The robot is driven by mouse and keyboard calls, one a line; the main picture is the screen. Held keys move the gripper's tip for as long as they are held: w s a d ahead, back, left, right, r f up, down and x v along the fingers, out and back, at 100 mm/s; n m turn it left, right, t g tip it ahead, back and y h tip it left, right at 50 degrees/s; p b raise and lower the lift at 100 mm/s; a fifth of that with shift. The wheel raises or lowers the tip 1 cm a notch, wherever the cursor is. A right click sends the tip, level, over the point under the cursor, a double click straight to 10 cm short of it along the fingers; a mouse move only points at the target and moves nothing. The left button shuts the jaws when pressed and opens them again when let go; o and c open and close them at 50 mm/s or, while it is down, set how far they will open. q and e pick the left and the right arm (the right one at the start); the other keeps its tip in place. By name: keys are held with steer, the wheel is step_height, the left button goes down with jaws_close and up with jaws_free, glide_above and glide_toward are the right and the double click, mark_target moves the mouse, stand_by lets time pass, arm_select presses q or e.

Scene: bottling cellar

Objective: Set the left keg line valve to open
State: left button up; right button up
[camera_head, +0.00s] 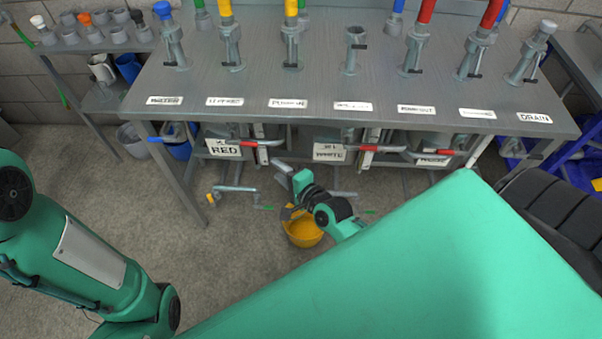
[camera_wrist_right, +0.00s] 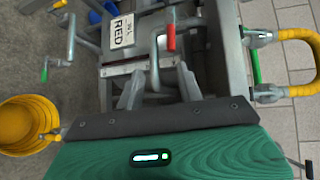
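The left keg line valve, with a red-sleeved lever (camera_head: 259,143), is under the front edge of the bench beside the RED sign (camera_head: 225,148). In the right wrist view its red handle (camera_wrist_right: 171,35) stands upright, just right of the RED sign (camera_wrist_right: 122,31). My right gripper (camera_head: 282,172) is below and slightly right of the valve.
Two more red-handled levers (camera_head: 375,148) (camera_head: 437,151) sit to the right under the grey bench (camera_head: 300,84). A yellow bucket (camera_head: 303,232) is on the floor below my right gripper. A yellow hose (camera_wrist_right: 298,37) shows right in the wrist view.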

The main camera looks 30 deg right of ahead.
steer(key=s+f+n+g+p, duration=0.3)
steer(key=s+f, duration=0.1)
steer(key=f, duration=0.6)
steer(key=s+f+n+g+h+p, duration=0.1)
steer(key=s+f+n+g+p, duration=0.2)
steer(key=f, duration=0.7)
steer(key=s+n, duration=0.1)
steer(key=s, duration=0.1)
steer(key=shift+s+d+p, duration=0.15)
steer(key=shift+s+p, duration=0.15)
steer(key=shift+p, duration=0.1)
